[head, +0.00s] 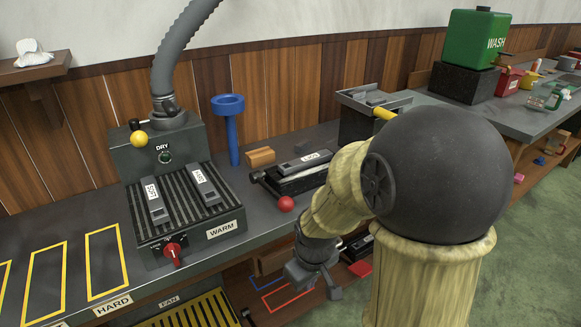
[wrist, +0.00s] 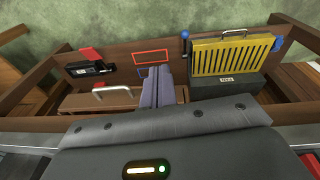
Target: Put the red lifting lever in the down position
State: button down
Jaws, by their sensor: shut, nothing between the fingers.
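A red ball knob (head: 286,203) is on the front of a low black device (head: 305,176) on the bench. It looks like the end of the lever; the lever's arm is mostly hidden, so I cannot tell its position. My gripper (head: 310,277) hangs below and to the right of the red ball, in front of the bench edge and apart from the ball. Its fingers also show in the wrist view (wrist: 158,84), pressed together and empty above the lower shelf. The red ball is not clearly seen in the wrist view.
A grey ribbed WARM heater (head: 187,205) with a red dial (head: 173,252) stands left on the bench. A blue funnel (head: 230,130) and a wooden block (head: 261,156) stand behind. The lower shelf (wrist: 125,75) holds a black tool (wrist: 90,69) and a yellow grille (wrist: 232,55).

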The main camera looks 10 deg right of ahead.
jog(key=w+r+n+g+p, duration=0.1)
jog(key=w+r+n+p, duration=0.35)
jog(key=r+p, duration=0.4)
jog(key=w+r+n+p, duration=0.45)
jog(key=r+p, duration=0.25)
jog(key=p, duration=0.3)
notch_tip(320, 180, up, 12)
jog(key=n+y+p, duration=0.3)
jog(key=n+p, duration=0.5)
jog(key=p, duration=1)
send_over(288, 198)
jog(key=d, duration=0.4)
jog(key=shift+s+a+r+g, duration=0.15)
jog(key=shift+s+a+g, duration=0.05)
jog(key=shift+a+g, duration=0.1)
jog(key=p+x, duration=0.1)
jog(key=x, duration=0.3)
jog(key=p+x, duration=0.1)
jog(key=x, duration=0.4)
jog(key=p+x, duration=0.2)
jog(key=x, duration=0.3)
jog(key=shift+d, duration=0.3)
